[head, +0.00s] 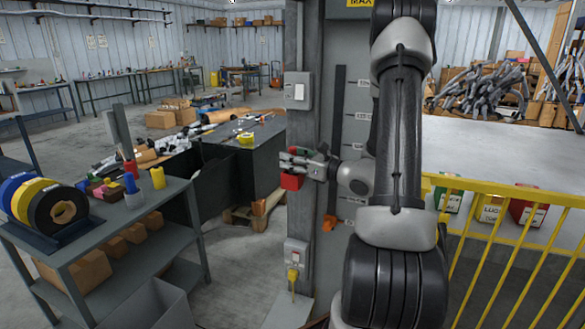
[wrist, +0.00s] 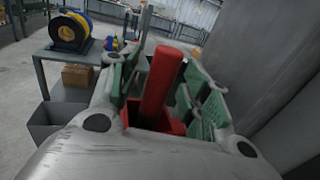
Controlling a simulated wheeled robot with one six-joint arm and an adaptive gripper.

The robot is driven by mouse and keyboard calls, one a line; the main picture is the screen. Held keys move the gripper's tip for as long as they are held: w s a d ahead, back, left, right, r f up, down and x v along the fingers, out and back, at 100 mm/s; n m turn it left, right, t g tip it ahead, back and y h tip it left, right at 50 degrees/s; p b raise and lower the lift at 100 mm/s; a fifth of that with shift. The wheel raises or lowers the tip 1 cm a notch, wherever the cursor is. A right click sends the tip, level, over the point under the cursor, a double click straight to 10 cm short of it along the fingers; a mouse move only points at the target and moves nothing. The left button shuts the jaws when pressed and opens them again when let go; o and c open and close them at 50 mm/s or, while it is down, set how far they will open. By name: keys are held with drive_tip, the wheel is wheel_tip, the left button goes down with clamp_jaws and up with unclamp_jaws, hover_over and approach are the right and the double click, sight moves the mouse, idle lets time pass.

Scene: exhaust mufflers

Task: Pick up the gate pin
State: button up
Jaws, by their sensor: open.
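My gripper (head: 297,163) is open in front of the grey post, with its fingers pointing left in the head view. In the wrist view its green-padded fingers stand on either side of a red bar (wrist: 164,78), with a gap on at least the right side. The bar rises from a red block (wrist: 172,124). In the head view a red block (head: 291,182) shows just below the fingers. I cannot tell for sure whether the red bar is the gate pin. A yellow-handled item (head: 293,277) hangs low on the post, below a grey box.
A yellow railing (head: 510,199) stands at the right. A grey shelf cart (head: 112,222) with tape rolls (head: 55,208) is at the left. A dark bench (head: 255,150) stands behind my gripper. The post (head: 318,120) is close to the arm.

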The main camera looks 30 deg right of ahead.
drive_tip(key=shift+w, duration=0.15)
clamp_jaws()
drive_tip(key=shift+r, duration=0.1)
